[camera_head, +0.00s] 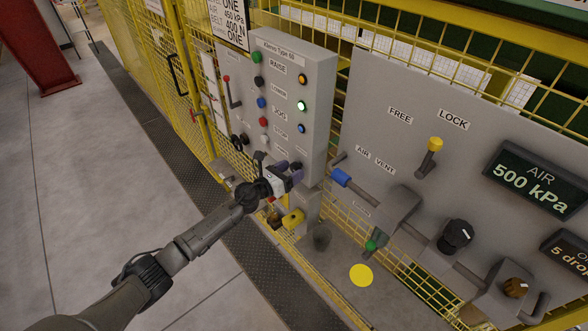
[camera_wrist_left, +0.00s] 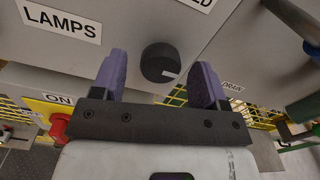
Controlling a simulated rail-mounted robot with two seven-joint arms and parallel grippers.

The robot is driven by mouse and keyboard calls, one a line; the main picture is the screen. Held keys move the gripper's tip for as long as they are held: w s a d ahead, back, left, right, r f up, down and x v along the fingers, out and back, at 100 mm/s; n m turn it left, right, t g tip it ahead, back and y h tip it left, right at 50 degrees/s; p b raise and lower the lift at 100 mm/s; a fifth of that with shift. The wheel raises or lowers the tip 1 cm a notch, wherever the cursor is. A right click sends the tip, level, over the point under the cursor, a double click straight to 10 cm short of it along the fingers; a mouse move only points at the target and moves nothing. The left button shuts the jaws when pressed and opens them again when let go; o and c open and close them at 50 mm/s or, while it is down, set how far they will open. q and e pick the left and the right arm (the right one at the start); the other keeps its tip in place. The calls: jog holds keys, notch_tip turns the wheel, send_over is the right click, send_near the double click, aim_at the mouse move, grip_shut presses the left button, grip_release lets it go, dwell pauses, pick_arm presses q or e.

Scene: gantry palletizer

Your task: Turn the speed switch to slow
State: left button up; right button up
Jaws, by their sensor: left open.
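A black round knob (camera_wrist_left: 160,62) with a white mark on its lower right edge sits on a grey panel in the left wrist view. My left gripper (camera_wrist_left: 160,80) is open, with its purple fingers on either side of the knob; contact cannot be told. In the head view my left gripper (camera_head: 284,172) is at the lower end of the tall grey control box (camera_head: 318,115), and the knob cannot be made out there. No speed or slow label is readable, so I cannot tell whether this knob is the speed switch. My right gripper is out of view.
A LAMPS label (camera_wrist_left: 60,20) is left of the knob, and a red knob (camera_wrist_left: 60,125) on a yellow plate is below it. At right in the head view are a yellow-topped lever (camera_head: 434,145), a blue-handled valve (camera_head: 341,177) and an AIR display (camera_head: 537,181). Yellow mesh fencing surrounds the panels.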

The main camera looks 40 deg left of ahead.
pick_arm(q)
jog(key=shift+w+d, duration=0.15)
jog(key=shift+w, duration=0.6)
jog(key=c, duration=0.9)
